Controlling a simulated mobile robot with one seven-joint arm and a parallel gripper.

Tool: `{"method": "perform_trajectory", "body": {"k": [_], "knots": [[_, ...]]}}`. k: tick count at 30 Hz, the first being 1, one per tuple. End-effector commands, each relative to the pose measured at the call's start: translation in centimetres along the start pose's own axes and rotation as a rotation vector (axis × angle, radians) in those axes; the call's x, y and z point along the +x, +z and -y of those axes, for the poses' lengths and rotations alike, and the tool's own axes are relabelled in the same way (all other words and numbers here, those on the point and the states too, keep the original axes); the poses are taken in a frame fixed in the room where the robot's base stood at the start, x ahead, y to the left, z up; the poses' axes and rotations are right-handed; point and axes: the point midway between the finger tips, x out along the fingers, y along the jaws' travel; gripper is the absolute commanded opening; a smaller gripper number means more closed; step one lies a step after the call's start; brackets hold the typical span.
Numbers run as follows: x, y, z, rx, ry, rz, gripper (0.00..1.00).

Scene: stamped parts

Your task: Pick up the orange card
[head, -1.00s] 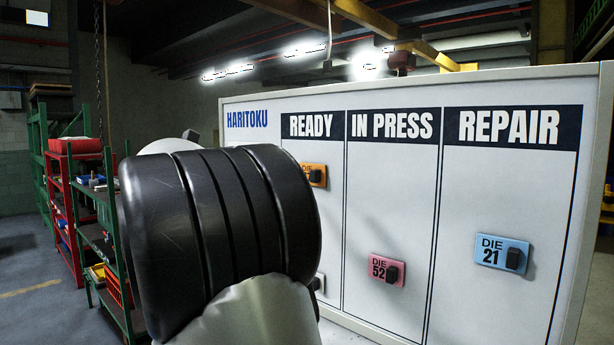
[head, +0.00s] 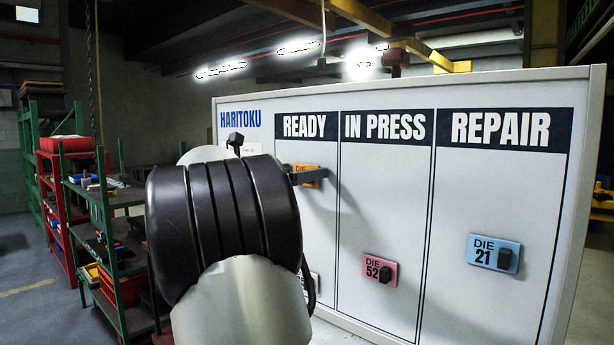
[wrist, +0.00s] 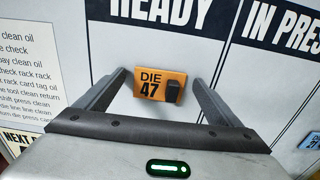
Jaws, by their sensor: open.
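The orange card (wrist: 147,80) reads DIE 47 and has a black block (wrist: 174,91) on its right side. It is on the white board under READY. In the head view the orange card (head: 312,168) is partly covered by a dark finger of my gripper. My gripper (wrist: 161,78) is open in the wrist view, with one finger left of the card and one right of it. Nothing is held. I cannot tell how far the fingertips are from the board. My arm hides part of the READY column in the head view.
The white board (head: 385,200) has columns READY, IN PRESS and REPAIR. A pink DIE 52 card (head: 379,270) is under IN PRESS and a blue DIE 21 card (head: 493,253) under REPAIR. Green shelving (head: 110,225) stands at the left.

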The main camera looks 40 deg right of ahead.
Motion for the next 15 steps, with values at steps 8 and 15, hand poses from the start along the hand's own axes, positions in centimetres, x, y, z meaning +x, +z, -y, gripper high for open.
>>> {"method": "perform_trajectory", "body": {"k": [8, 15], "knots": [[-0.06, 0.00, -0.01, 0.000, 0.000, 0.000, 0.59], [-0.08, 0.01, -0.01, 0.000, 0.000, 0.000, 0.44]]}}
